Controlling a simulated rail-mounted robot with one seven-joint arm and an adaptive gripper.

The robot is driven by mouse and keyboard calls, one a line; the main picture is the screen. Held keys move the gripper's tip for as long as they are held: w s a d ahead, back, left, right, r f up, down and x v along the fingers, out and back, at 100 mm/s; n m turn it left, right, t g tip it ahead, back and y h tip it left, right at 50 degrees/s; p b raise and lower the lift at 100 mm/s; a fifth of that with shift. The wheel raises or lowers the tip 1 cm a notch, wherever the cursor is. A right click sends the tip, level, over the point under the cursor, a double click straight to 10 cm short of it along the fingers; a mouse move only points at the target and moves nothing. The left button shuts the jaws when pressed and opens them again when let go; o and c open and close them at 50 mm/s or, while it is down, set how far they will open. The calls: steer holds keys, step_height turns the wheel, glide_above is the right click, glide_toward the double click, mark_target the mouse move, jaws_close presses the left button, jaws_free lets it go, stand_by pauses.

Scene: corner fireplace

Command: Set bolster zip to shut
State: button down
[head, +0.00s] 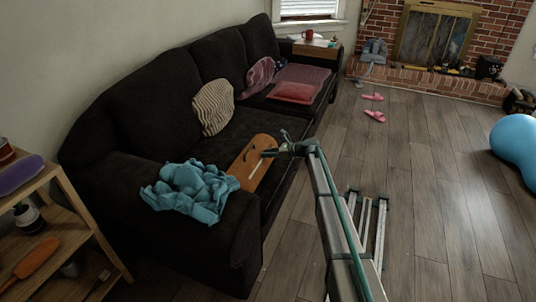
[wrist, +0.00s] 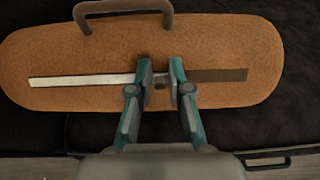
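The orange-brown bolster (head: 254,162) lies on the dark sofa seat, near the front armrest. The small grey zip pull (wrist: 160,80) sits where the two stretches meet. In the head view my gripper (head: 278,152) is at the bolster's right edge.
A crumpled blue cloth (head: 192,190) lies on the armrest (head: 232,228) beside the bolster. A striped cushion (head: 213,107) leans on the sofa back. A wooden shelf (head: 75,225) stands at left. The wooden floor (head: 430,190) at right is mostly clear, with pink slippers (head: 374,115) farther back.

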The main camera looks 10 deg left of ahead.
mark_target(245, 177)
stand_by(0.3)
steer(key=s+a+p, duration=0.1)
steer(key=s, duration=0.4)
steer(key=s+a+p, duration=0.1)
steer(key=s+a, duration=0.1)
steer(key=s, duration=0.4)
steer(key=s+a+p, duration=0.1)
steer(key=s+p, duration=0.1)
steer(key=s, duration=0.3)
steer(key=shift+s+a, duration=0.25)
steer(key=shift+s, duration=0.15)
steer(key=c, duration=1.1)
jaws_free()
steer(key=v, duration=1.2)
steer(key=shift+a+r, duration=0.1)
steer(key=shift+r, duration=0.05)
